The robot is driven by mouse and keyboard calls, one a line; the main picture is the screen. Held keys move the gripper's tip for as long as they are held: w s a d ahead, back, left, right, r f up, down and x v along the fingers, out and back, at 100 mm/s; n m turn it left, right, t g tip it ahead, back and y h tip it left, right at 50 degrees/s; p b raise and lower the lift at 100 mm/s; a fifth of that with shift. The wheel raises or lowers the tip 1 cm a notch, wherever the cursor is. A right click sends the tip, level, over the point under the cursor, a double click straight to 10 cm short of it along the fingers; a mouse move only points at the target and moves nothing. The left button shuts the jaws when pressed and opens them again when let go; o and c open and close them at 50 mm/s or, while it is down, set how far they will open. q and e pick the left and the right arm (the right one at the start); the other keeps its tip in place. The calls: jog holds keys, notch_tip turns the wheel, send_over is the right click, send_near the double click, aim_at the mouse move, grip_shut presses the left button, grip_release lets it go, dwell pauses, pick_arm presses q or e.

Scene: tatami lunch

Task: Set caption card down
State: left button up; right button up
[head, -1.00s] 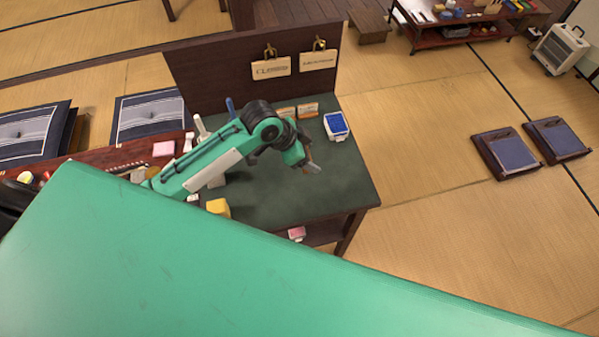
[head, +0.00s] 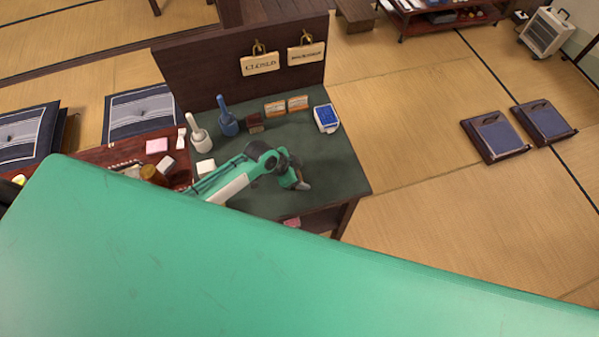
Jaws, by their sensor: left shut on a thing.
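My left gripper (head: 299,183) is low over the right front part of the dark green table top (head: 335,160), pointing down and to the right. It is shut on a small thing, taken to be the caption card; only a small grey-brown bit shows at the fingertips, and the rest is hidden. I cannot tell whether it touches the table. Two small orange-and-white cards (head: 275,108) (head: 298,103) stand near the back of the table. My right gripper is not in view.
A blue-and-white box (head: 326,118), a blue-handled stamp (head: 228,118), a white-handled one (head: 199,134) and a dark block (head: 255,123) stand along the back. A wooden panel (head: 200,65) with two hanging signs rises behind. The table's right side is clear.

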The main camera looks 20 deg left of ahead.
pick_arm(q)
jog(key=shift+f, duration=0.15)
jog(key=o, duration=1)
jog(key=shift+r, duration=0.2)
jog(key=b+v, duration=0.2)
jog(key=v, duration=1)
